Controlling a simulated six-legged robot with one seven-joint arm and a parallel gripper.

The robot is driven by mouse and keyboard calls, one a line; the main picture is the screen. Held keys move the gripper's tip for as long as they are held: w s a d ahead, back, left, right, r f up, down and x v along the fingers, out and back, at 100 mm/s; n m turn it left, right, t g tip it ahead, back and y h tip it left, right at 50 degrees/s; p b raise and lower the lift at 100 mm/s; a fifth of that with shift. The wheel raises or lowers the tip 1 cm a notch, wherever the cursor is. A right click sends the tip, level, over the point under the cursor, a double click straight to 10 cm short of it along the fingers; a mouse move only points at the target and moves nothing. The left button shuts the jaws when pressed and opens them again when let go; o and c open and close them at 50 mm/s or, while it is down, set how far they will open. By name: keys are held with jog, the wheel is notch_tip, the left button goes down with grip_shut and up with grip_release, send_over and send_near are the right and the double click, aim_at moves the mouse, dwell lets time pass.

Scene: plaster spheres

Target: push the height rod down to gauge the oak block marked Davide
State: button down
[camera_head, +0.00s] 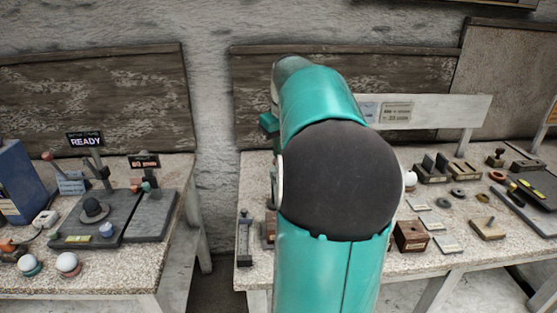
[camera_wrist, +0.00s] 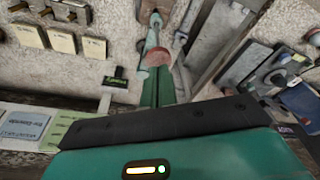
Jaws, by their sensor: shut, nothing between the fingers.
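My gripper (camera_wrist: 170,122) shows at the bottom of the wrist view as a dark bar on a teal hand. It is shut with nothing held. A reddish-brown round knob (camera_wrist: 157,57) stands just beyond it, near a metal rod; I cannot tell whether this is the height rod. In the head view my teal arm hides the middle of the right table and my fingertips. A brown wooden block (camera_head: 410,236) stands on the right table, right of my arm. I cannot read the name Davide on any block.
The left table (camera_head: 90,280) holds a dark station with a READY sign (camera_head: 86,140), a black hat-shaped piece (camera_head: 94,210) and white balls (camera_head: 67,263). The right table (camera_head: 380,282) carries several small blocks, rings and cards. A gap separates the tables.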

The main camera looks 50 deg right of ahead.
jog(key=shift+r, duration=1.75)
jog(key=shift+w+a, duration=0.15)
jog(key=shift+a, duration=0.15)
jog(key=w+a+f+n+h, duration=0.1)
jog(key=w+a+n, duration=0.15)
jog(key=a, duration=1.95)
jog(key=s+a+f+t, duration=0.1)
jog(key=s+a+f, duration=0.2)
jog(key=a, duration=0.3)
jog(key=s+a+f+n+t+y, duration=0.1)
jog(key=s+a+f, duration=0.2)
jog(key=a, duration=0.3)
jog(key=s+a+f+t, duration=0.1)
jog(key=s+a+f, duration=0.2)
jog(key=a, duration=0.3)
jog(key=shift+s+a+t+y, duration=0.3)
jog(key=shift+s+a+y, duration=0.1)
jog(key=shift+s, duration=0.25)
jog(key=shift+d, duration=0.2)
